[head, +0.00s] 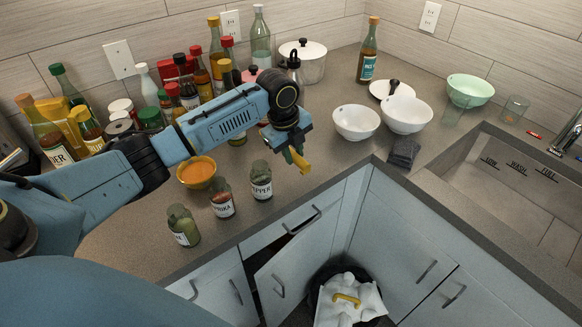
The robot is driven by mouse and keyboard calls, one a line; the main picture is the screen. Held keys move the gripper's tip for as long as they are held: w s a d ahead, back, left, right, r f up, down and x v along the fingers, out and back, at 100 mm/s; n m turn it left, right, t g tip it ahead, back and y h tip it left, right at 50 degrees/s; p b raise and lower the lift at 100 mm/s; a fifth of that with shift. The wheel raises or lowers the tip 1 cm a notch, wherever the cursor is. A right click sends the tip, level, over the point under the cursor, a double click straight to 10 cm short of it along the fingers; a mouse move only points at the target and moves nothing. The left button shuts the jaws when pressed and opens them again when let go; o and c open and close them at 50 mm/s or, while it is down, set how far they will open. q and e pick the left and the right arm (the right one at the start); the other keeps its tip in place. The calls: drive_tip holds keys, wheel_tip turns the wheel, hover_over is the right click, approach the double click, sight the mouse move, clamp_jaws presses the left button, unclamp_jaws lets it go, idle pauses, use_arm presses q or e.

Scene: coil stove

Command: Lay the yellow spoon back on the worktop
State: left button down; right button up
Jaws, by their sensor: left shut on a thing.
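My left gripper (292,148) hangs above the worktop (330,155), in front of the white bowls and near its front corner. It is shut on a yellow piece, which I take to be the yellow spoon (299,161). The spoon tilts downward from the jaws, and much of it is hidden by the gripper. I cannot tell how far its lower end is from the worktop. My right gripper is not in view.
An orange-filled bowl (196,172) and several spice jars, including a pepper jar (261,180), stand left of the gripper. White bowls (356,122) and a dark cloth (403,152) lie right. Below, an open cupboard door (283,282) and a bin bag (345,310) show.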

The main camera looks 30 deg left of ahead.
sight(293, 178)
use_arm(q)
drive_tip(key=shift+s+a+x, duration=0.1)
drive_tip(key=shift+s+x, duration=0.05)
drive_tip(key=shift+x, duration=0.7)
drive_tip(key=shift+s+a+x, duration=0.1)
drive_tip(key=shift+s+x, duration=0.05)
drive_tip(key=shift+x, duration=0.65)
drive_tip(key=shift+s+x, duration=0.2)
drive_tip(key=shift+x, duration=0.65)
drive_tip(key=shift+f, duration=0.15)
drive_tip(key=shift+f, duration=0.15)
drive_tip(key=c, duration=1.3)
unclamp_jaws()
drive_tip(key=shift+o, duration=0.2)
drive_tip(key=v, duration=1.2)
drive_tip(key=shift+r+p, duration=0.25)
drive_tip(key=shift+p, duration=0.05)
